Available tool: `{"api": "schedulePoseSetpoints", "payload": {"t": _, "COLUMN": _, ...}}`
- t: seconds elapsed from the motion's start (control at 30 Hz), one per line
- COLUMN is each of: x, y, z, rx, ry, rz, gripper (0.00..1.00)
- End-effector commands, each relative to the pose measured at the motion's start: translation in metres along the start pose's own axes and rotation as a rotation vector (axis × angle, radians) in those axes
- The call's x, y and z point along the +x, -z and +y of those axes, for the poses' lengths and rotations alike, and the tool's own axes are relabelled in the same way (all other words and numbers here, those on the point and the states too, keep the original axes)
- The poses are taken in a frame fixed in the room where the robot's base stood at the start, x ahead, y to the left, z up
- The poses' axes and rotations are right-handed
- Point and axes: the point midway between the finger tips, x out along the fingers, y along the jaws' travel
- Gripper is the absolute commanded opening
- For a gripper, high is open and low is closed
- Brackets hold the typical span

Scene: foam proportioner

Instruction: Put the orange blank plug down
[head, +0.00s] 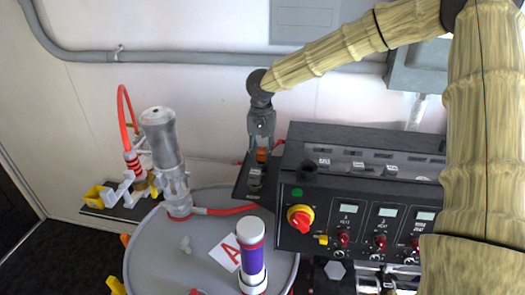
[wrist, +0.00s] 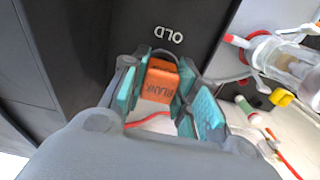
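The orange blank plug (wrist: 160,82) is a small block with dark lettering, seen between teal finger pads in the wrist view. My gripper (wrist: 162,88) is shut on it, with a pad against each side. In the head view my gripper (head: 261,143) points down, and the orange plug (head: 262,155) shows at its fingertips. It is over the narrow black tray (head: 243,187) left of the control box. The tray's dark surface carries the white word OLD (wrist: 166,34). Whether the plug touches the tray is hard to tell.
A black control box (head: 345,215) with a red knob stands close on the right. A grey drum (head: 205,250) below bears a purple-banded cylinder (head: 252,260). A clear cylinder with grey top (head: 162,145) stands left. A grey piece (head: 256,178) shows at the tray.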

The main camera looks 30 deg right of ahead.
Motion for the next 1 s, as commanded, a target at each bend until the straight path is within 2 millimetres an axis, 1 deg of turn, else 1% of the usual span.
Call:
{"api": "schedulePoseSetpoints", "payload": {"t": 0.03, "x": -0.001, "y": 0.0, "z": 0.0, "rx": 0.0, "ry": 0.0, "rz": 0.0, "gripper": 0.41}}
{"api": "schedulePoseSetpoints", "payload": {"t": 0.07, "x": -0.001, "y": 0.0, "z": 0.0, "rx": 0.001, "ry": 0.0, "rz": 0.0, "gripper": 0.46}}
{"api": "schedulePoseSetpoints", "payload": {"t": 0.1, "x": -0.001, "y": 0.0, "z": 0.0, "rx": 0.001, "ry": 0.0, "rz": 0.0, "gripper": 0.5}}
{"api": "schedulePoseSetpoints", "payload": {"t": 0.37, "x": -0.001, "y": 0.0, "z": 0.0, "rx": 0.001, "ry": 0.0, "rz": 0.0, "gripper": 0.5}}
{"api": "schedulePoseSetpoints", "payload": {"t": 0.53, "x": -0.007, "y": 0.0, "z": 0.0, "rx": 0.002, "ry": 0.002, "rz": 0.001, "gripper": 0.5}}
{"api": "schedulePoseSetpoints", "payload": {"t": 0.67, "x": -0.022, "y": 0.001, "z": -0.001, "rx": 0.002, "ry": 0.004, "rz": 0.002, "gripper": 0.5}}
{"api": "schedulePoseSetpoints", "payload": {"t": 1.0, "x": -0.084, "y": 0.001, "z": 0.0, "rx": 0.002, "ry": 0.003, "rz": 0.002, "gripper": 0.5}}
